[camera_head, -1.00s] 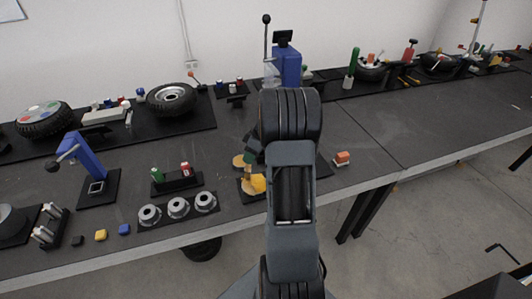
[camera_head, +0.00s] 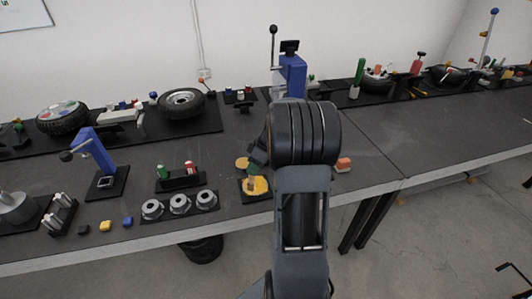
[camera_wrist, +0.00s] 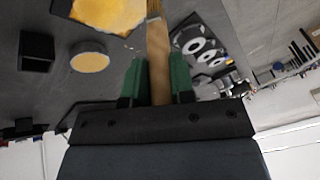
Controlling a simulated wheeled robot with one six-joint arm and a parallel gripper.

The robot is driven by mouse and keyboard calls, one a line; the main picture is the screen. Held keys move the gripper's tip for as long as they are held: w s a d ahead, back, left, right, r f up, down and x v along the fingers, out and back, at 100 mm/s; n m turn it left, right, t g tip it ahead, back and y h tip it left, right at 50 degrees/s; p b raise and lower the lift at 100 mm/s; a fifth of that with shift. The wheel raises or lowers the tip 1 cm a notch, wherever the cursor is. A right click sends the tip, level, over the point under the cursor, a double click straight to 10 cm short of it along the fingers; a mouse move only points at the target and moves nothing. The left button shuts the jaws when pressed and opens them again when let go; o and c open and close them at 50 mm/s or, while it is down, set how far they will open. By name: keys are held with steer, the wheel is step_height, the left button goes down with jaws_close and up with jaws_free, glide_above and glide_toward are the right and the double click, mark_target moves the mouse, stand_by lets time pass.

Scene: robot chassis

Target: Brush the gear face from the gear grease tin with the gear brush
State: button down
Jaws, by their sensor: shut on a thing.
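My gripper (camera_head: 257,159) has green fingers and is shut on the wooden handle of the gear brush (camera_wrist: 157,55). The brush points down, its bristles toward a yellow-orange surface (camera_head: 259,187), apparently the gear face, on a dark square plate. That surface also shows at the top edge of the wrist view (camera_wrist: 108,12). The bristle tip is at its edge in the wrist view; I cannot tell whether they touch. A round yellow-topped disc (camera_head: 242,162), likely the grease tin, sits behind the plate; it also shows in the wrist view (camera_wrist: 89,57).
A black box (camera_wrist: 37,50) stands near the tin. Grey ringed parts (camera_head: 180,204) stand on a strip to the left, with a red and green pair on a stand (camera_head: 180,177) behind. An orange block (camera_head: 343,164) lies right of my arm. A blue press (camera_head: 291,75) stands behind.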

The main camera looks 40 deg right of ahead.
steer(key=shift+s+d+r+p, duration=0.15)
steer(key=shift+r+p, duration=0.3)
steer(key=shift+r, duration=0.5)
steer(key=shift+r+p, duration=1.05)
steer(key=shift+r, duration=0.85)
